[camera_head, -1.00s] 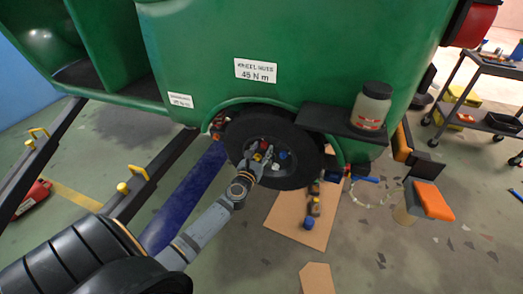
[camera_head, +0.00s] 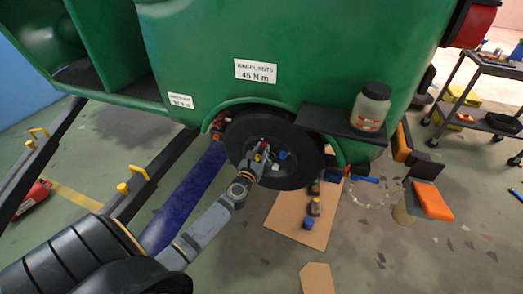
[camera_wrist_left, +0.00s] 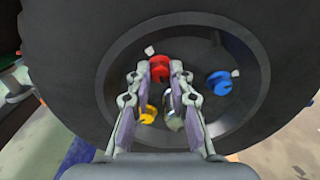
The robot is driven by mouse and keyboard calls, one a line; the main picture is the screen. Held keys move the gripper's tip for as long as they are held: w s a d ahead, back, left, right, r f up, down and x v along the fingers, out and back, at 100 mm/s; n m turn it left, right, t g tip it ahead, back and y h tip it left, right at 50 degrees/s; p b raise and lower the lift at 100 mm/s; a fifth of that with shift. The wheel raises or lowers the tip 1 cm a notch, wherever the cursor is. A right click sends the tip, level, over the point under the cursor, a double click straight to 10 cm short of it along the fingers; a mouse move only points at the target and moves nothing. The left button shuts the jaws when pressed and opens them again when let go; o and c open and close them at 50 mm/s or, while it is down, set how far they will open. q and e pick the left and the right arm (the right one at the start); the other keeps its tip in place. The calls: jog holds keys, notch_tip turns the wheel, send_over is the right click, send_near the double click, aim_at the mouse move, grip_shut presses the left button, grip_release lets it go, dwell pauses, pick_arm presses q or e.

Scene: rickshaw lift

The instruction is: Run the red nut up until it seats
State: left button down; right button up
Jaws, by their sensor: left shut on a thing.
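The red nut (camera_wrist_left: 159,67) is at the top of the wheel hub in the left wrist view. My left gripper (camera_wrist_left: 159,72) has its fingertips on either side of the red nut and is shut on it. In the head view the left gripper (camera_head: 258,158) reaches the wheel (camera_head: 290,165) from the lower left. A blue nut (camera_wrist_left: 219,82) sits on the hub to the right, and a yellow nut (camera_wrist_left: 147,114) sits lower left. A greyish piece (camera_wrist_left: 173,113) shows between the fingers, partly hidden. How far the red nut is seated cannot be told. My right gripper is not in view.
The green rickshaw body (camera_head: 300,50) hangs over the wheel. A small dark shelf (camera_head: 335,122) with a jar (camera_head: 371,106) juts out at its right. Several small parts lie on a cardboard sheet (camera_head: 285,235) below. Dark lift arms (camera_head: 150,180) stand at left.

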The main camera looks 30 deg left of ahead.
pick_arm(q)
jog(key=m+p, duration=0.2)
jog(key=m, duration=0.2)
jog(key=shift+r+m, duration=0.1)
jog(key=shift+m, duration=0.3)
jog(key=m+p, duration=0.1)
jog(key=m, duration=0.2)
jog(key=shift+m, duration=0.3)
jog(key=m+p, duration=0.2)
jog(key=m, duration=0.2)
jog(key=shift+d, duration=0.1)
jog(key=m+p, duration=0.1)
jog(key=m, duration=0.4)
jog(key=shift+p, duration=0.4)
jog(key=m+p, duration=0.2)
jog(key=m, duration=0.2)
jog(key=shift+f, duration=0.2)
jog(key=m+p, duration=0.1)
jog(key=m, duration=0.3)
jog(key=shift+f+p, duration=0.15)
jog(key=shift+p, duration=0.2)
jog(key=shift+f+m, duration=0.1)
jog(key=shift+m, duration=0.3)
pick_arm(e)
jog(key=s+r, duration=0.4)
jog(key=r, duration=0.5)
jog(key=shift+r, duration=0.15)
pick_arm(q)
jog(key=shift+s+f, duration=0.1)
